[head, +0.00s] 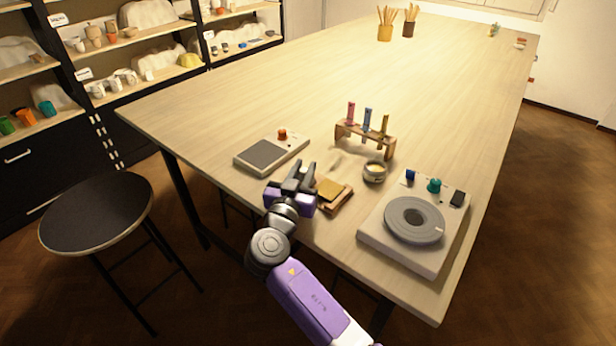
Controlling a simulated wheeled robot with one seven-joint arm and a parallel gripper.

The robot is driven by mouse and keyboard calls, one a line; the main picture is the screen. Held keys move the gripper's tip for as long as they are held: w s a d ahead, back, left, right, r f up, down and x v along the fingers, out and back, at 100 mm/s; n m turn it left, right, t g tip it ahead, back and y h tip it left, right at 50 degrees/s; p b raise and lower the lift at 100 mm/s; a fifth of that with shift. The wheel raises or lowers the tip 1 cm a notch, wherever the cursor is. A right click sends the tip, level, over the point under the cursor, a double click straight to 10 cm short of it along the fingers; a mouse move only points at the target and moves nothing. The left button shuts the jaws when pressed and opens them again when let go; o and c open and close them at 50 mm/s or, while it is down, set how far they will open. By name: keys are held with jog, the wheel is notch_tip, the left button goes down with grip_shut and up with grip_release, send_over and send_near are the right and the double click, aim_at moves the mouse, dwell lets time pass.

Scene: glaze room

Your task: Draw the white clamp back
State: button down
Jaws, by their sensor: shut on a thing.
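My gripper (299,174), with dark fingers on a purple body, is low over the near left part of the table. It is between the grey-topped device and a wooden block with a yellow top (333,190). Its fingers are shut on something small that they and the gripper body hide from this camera. I cannot make out a white clamp clearly anywhere, nor tell from this view whether it is the held thing.
A pale device with a grey plate and orange knob (272,153) lies just beyond my gripper. A small round pot (374,171), a wooden rack with several tubes (365,137) and a white turntable unit (414,225) stand to the right. The far table (400,75) is mostly clear.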

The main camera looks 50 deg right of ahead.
jog(key=shift+w+f+b, duration=0.2)
jog(key=shift+w+b, duration=0.1)
jog(key=shift+w, duration=0.15)
jog(key=shift+w+a+r, duration=0.15)
jog(key=shift+r, duration=0.15)
jog(key=c, duration=1.3)
grip_release()
jog(key=shift+f, duration=0.1)
jog(key=b+v, duration=0.1)
jog(key=v, duration=0.6)
jog(key=shift+a, duration=0.3)
jog(key=shift+s, duration=0.2)
